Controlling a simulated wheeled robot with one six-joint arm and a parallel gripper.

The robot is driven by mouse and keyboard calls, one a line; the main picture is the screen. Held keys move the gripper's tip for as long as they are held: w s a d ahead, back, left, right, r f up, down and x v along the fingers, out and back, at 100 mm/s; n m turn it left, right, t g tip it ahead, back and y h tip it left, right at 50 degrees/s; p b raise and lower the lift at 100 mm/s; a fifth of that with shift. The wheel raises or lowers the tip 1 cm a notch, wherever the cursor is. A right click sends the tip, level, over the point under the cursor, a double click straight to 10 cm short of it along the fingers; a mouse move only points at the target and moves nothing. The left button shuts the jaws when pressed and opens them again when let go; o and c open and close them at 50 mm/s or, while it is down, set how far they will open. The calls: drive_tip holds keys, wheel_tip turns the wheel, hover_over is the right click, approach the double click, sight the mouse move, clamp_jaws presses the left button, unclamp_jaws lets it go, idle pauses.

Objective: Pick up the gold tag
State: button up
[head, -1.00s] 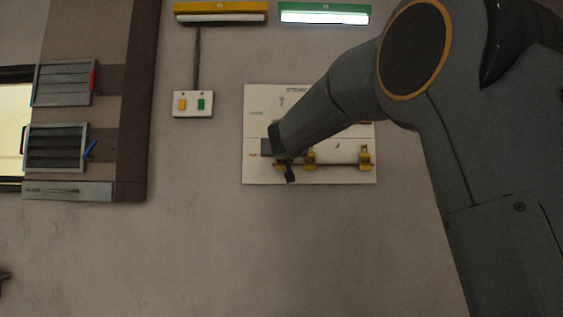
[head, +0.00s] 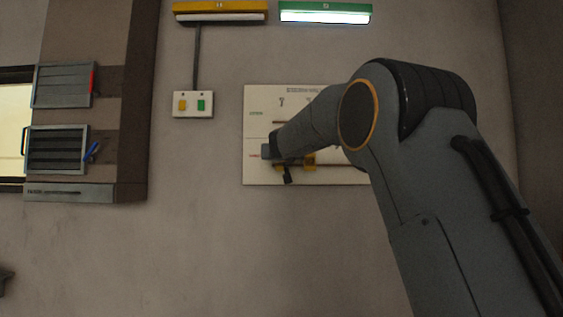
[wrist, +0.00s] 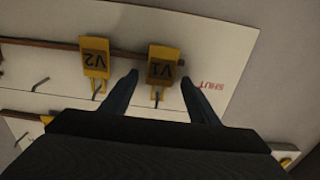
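A gold tag marked V1 (wrist: 164,66) hangs from a brown rail on the white board (wrist: 225,50) in the wrist view. A matching gold tag marked V2 (wrist: 95,58) hangs to its left. My gripper (wrist: 160,72) is open, with one dark finger on either side of the V1 tag; I cannot tell how deep the fingers reach past it. In the head view my gripper (head: 278,162) is at the lower left of the board (head: 257,98), and a gold tag (head: 310,159) shows just right of it. My arm hides the board's right part.
A switch box (head: 193,104) with yellow and green buttons is on the wall. Yellow (head: 220,7) and green (head: 325,7) lamp housings are above. Grey louvred panels (head: 57,148) are at left. The wall below the board is bare.

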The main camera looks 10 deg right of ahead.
drive_tip(key=c, duration=1)
drive_tip(key=shift+o, duration=0.2)
drive_tip(key=shift+r, duration=0.1)
drive_tip(key=s+a+r+p, duration=0.1)
drive_tip(key=s+r, duration=0.3)
drive_tip(key=s, duration=0.3)
drive_tip(key=s+a+r+p, duration=0.1)
drive_tip(key=s+r+p, duration=0.1)
drive_tip(key=s+r, duration=0.2)
drive_tip(key=s, duration=0.2)
drive_tip(key=shift+s+a, duration=0.2)
drive_tip(key=shift+s, duration=0.2)
